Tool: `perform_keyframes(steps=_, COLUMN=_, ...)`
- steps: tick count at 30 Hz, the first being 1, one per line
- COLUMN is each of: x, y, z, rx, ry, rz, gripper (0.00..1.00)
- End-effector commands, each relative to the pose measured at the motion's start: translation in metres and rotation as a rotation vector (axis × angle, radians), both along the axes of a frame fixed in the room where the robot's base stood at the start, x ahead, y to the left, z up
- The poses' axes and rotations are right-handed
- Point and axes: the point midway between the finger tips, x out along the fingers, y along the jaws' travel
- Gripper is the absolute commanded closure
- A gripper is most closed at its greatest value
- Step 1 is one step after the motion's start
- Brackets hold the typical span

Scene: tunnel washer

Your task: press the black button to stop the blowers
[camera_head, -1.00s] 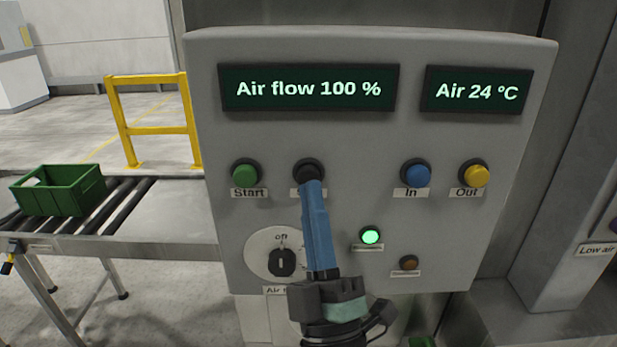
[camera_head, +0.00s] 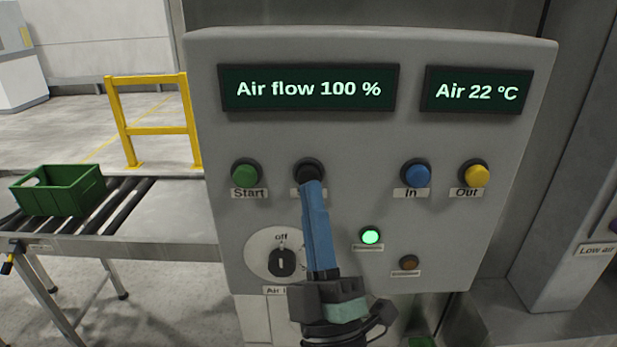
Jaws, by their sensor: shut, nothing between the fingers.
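The black button (camera_head: 308,170) sits on the grey control panel (camera_head: 380,140), between the green Start button and the blue In button. My gripper (camera_head: 313,184) is shut and empty, with its blue fingers pointing up at the panel. The fingertips overlap the lower edge of the black button and hide most of its label. I cannot tell whether they touch it. The left display (camera_head: 309,88) reads "Air flow 100 %". The right display (camera_head: 477,92) reads "Air 22 °C". A green lamp (camera_head: 370,236) is lit.
The green Start button (camera_head: 245,173), blue In button (camera_head: 416,174) and yellow Out button (camera_head: 476,174) share the row. A rotary switch (camera_head: 282,262) is left of my fingers. A dark amber lamp (camera_head: 408,263) is at lower right. A green crate (camera_head: 60,191) stands on a roller conveyor.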

Motion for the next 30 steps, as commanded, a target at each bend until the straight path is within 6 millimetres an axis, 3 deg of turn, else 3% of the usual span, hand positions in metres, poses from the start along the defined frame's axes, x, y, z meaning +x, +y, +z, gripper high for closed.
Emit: perform_keyframes(steps=30, x=0.0087, y=0.0001, z=-0.0001, rx=0.0, ry=0.0, rz=0.0, gripper=1.0)
